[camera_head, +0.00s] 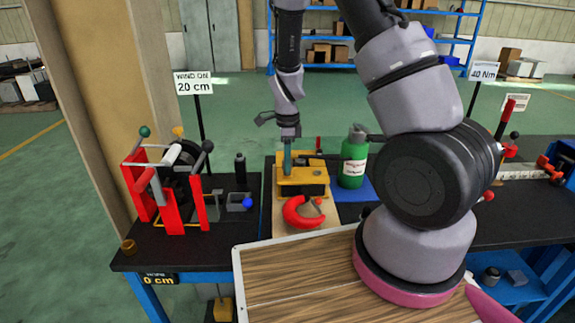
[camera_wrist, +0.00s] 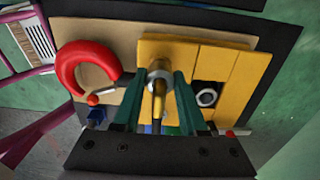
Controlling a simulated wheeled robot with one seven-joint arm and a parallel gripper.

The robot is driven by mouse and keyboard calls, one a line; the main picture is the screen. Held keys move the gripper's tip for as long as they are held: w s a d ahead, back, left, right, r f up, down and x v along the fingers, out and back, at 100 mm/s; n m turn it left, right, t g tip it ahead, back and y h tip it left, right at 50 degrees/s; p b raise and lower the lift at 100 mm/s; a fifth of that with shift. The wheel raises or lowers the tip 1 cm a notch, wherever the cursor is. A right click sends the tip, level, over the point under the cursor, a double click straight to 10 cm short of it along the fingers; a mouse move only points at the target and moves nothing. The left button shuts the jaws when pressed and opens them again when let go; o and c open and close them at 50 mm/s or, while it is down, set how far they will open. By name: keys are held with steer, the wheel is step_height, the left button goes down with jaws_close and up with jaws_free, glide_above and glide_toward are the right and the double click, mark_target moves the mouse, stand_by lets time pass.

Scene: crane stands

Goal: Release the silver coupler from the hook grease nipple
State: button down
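A yellow block (camera_head: 303,178) stands on a tan board at the middle of the black bench; it also shows in the wrist view (camera_wrist: 235,72). A red hook (camera_head: 300,213) is in front of it, and in the wrist view (camera_wrist: 72,75) it is on the left. The silver coupler (camera_wrist: 159,72) is at the yellow block, with a brass-coloured stem running back from it. My gripper (camera_head: 287,168) points down at the block. In the wrist view its green fingers (camera_wrist: 160,78) stand on both sides of the coupler; contact is unclear. The nipple under the coupler is hidden.
A green bottle (camera_head: 355,160) stands close right of the yellow block. A red lever fixture (camera_head: 165,185) is at the left, with a blue ball (camera_head: 248,204) between. A dark-rimmed silver ring (camera_wrist: 207,97) is on the block right of the fingers. My arm covers part of the bench's right side.

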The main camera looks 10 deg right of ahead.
steer(key=shift+r, duration=0.15)
steer(key=shift+r, duration=1.85)
steer(key=shift+d, duration=0.1)
